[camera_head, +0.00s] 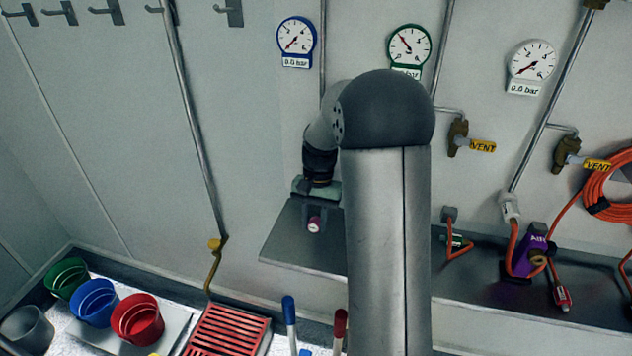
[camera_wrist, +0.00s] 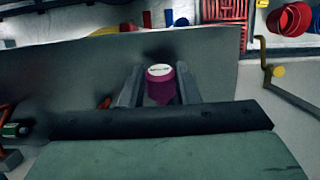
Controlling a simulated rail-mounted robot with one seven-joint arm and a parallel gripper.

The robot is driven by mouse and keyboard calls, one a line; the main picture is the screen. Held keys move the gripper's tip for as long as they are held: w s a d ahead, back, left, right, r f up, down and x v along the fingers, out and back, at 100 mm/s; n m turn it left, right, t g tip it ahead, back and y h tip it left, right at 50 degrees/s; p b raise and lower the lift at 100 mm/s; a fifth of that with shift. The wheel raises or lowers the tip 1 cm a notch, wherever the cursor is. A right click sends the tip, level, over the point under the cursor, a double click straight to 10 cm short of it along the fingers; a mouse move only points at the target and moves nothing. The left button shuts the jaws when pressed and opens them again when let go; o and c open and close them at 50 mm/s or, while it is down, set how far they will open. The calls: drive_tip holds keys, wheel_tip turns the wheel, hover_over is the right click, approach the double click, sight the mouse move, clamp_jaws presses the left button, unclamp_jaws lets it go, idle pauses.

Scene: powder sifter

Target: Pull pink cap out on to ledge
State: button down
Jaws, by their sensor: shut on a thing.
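The pink cap (camera_wrist: 160,86) shows in the wrist view between the two fingers of my gripper (camera_wrist: 158,88). Its round top is pale with a small dark marking, and its side is magenta. My gripper is shut on it. The ledge also spreads behind the fingers in the wrist view (camera_wrist: 90,75). I cannot tell whether the cap touches the ledge.
A purple AIR block (camera_head: 530,255) and orange hoses are on the ledge's right part. Green, blue and red (camera_head: 137,318) cups stand at lower left beside a red grate (camera_head: 228,330). A yellow-handled lever (camera_head: 214,245) is left of the ledge. Gauges (camera_head: 297,38) hang above.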

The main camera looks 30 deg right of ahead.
drive_tip(key=shift+g, duration=0.3)
drive_tip(key=shift+w+d+f+b, duration=0.2)
drive_tip(key=shift+d+f+b, duration=0.15)
drive_tip(key=shift+f, duration=0.65)
drive_tip(key=shift+w+d+f+b, duration=0.3)
drive_tip(key=shift+f+b, duration=0.1)
drive_tip(key=shift+f, duration=0.65)
drive_tip(key=shift+w+d+f+b, duration=0.15)
drive_tip(key=shift+d+f+b, duration=0.2)
drive_tip(key=shift+f, duration=0.65)
drive_tip(key=shift+f+b, duration=0.65)
drive_tip(key=shift+f, duration=0.35)
drive_tip(key=c, duration=1)
unclamp_jaws()
drive_tip(key=shift+r, duration=0.1)
